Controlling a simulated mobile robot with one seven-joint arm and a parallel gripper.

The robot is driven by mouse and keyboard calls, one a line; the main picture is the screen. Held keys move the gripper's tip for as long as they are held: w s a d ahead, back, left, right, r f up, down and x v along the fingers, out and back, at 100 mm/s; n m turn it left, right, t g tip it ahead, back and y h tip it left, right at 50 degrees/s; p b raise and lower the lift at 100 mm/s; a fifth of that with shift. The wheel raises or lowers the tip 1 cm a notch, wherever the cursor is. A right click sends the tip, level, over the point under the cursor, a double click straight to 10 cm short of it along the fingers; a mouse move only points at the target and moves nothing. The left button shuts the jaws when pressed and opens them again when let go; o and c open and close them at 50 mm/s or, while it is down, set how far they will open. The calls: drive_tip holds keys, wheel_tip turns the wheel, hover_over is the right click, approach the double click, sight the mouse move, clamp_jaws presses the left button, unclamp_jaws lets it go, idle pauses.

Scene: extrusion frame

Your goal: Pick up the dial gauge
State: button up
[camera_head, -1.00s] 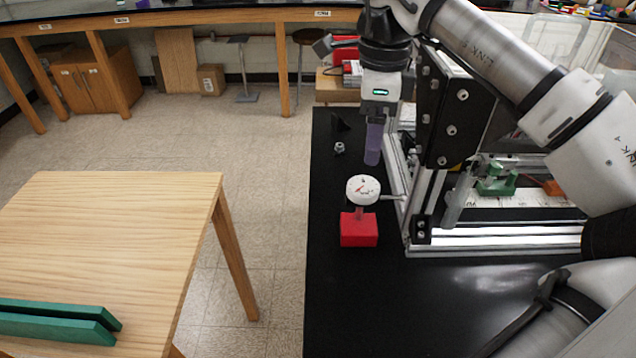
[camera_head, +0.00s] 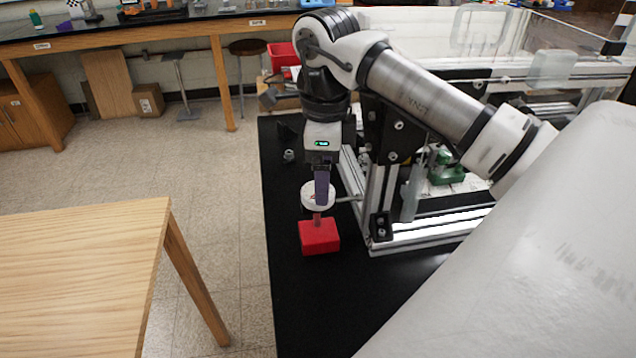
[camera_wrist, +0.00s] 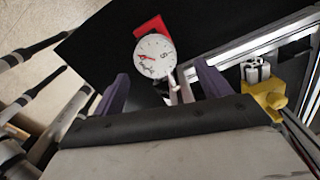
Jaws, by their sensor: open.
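The dial gauge (camera_head: 312,201) has a round white face and stands on a red block (camera_head: 319,237) on the black table. In the wrist view its white dial (camera_wrist: 155,57) with a red needle lies ahead of the fingers, and part of the red block (camera_wrist: 150,27) shows beyond it. My gripper (camera_head: 322,200) points down, its purple fingers overlapping the dial in the head view. In the wrist view my gripper (camera_wrist: 160,82) is open, with a finger to each side and the dial beyond the fingertips, roughly between them. Nothing is held.
An aluminium extrusion frame (camera_head: 378,205) with black plates stands close to the right of the gauge. A metal nut (camera_head: 289,155) lies behind it. The black tabletop (camera_head: 310,310) in front of the red block is clear. A wooden table (camera_head: 75,270) stands apart at left.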

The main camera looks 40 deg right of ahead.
drive_tip(key=b, duration=0.3)
hover_over(318, 219)
drive_tip(key=f, duration=0.5)
drive_tip(key=shift+s+f, duration=0.15)
drive_tip(key=shift+s, duration=0.05)
drive_tip(key=shift+c, duration=0.2)
clamp_jaws()
